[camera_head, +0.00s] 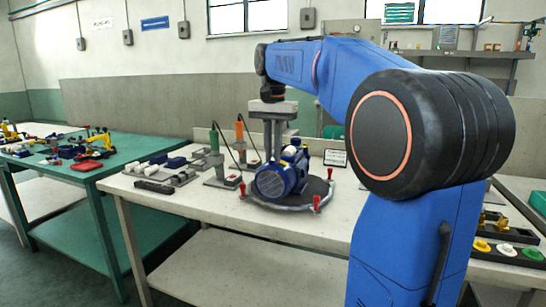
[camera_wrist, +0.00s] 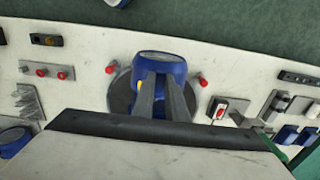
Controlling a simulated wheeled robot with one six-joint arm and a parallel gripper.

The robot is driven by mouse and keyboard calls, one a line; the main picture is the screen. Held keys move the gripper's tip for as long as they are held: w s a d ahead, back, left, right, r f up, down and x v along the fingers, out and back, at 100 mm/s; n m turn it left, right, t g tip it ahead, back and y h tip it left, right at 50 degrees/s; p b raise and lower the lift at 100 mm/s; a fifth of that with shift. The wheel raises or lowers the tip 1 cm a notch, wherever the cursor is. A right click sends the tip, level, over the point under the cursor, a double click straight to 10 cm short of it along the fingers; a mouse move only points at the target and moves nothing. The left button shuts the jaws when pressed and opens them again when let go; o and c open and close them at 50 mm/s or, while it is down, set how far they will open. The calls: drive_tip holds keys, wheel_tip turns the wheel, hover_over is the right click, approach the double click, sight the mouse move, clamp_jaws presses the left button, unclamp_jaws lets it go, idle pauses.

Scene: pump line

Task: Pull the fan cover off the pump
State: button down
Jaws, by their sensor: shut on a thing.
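The pump (camera_head: 296,157) is blue with light parts and rests on a dark round plate (camera_head: 316,193) on the bench. Its fan cover (camera_head: 270,184) is a blue drum with a grilled round face turned towards me. The cover also shows in the wrist view (camera_wrist: 161,57), near the upper rim of the plate. My gripper (camera_head: 274,160) points straight down from above. In the wrist view its two grey fingers (camera_wrist: 162,80) are shut on the fan cover, one on each side. The cover sits close against the pump; I cannot tell whether there is a gap. The fingers hide part of the pump.
Red clamps (camera_head: 316,203) stand around the plate's edge. A green-handled tool (camera_head: 214,140) and an orange-handled tool (camera_head: 240,131) stand at the left. A small sign (camera_head: 335,158) stands behind at the right. The bench front (camera_head: 240,221) is clear.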

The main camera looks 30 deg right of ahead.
drive_tip(key=shift+r, duration=2.45)
